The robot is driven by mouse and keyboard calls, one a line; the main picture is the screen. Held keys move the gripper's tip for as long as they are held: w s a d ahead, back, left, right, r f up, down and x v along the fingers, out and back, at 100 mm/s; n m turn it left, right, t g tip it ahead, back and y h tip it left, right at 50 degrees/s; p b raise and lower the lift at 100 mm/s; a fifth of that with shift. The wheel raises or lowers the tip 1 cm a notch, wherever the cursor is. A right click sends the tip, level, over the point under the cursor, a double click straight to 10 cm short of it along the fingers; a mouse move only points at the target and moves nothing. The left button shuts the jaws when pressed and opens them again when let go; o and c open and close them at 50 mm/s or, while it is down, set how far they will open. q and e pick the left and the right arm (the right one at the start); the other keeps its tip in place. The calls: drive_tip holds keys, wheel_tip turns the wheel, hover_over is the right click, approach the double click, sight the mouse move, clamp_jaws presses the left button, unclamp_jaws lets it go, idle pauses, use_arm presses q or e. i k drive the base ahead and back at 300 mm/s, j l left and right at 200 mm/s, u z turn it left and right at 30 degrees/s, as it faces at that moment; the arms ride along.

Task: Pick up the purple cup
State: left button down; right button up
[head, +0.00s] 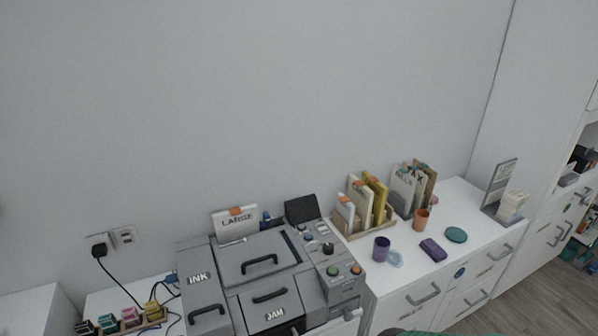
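The purple cup (381,248) stands upright on the white desk top, just right of the grey printer. A pale translucent bluish item (396,259) lies beside its lower right side. Neither of my grippers shows in the head view. A teal shape at the bottom edge is cut off, and I cannot tell what it is.
The grey printer (262,250) stands left of the cup. A file organizer (363,225) is behind it. To the right are an orange cup (421,220), a purple box-like item (433,250) and a teal disc (456,235). The white desk (490,236) is clear toward its right front.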

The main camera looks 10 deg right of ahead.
sight(381, 250)
drive_tip(key=l+u, duration=0.3)
drive_tip(key=l, duration=0.55)
drive_tip(key=i+l, duration=0.3)
drive_tip(key=i, duration=0.25)
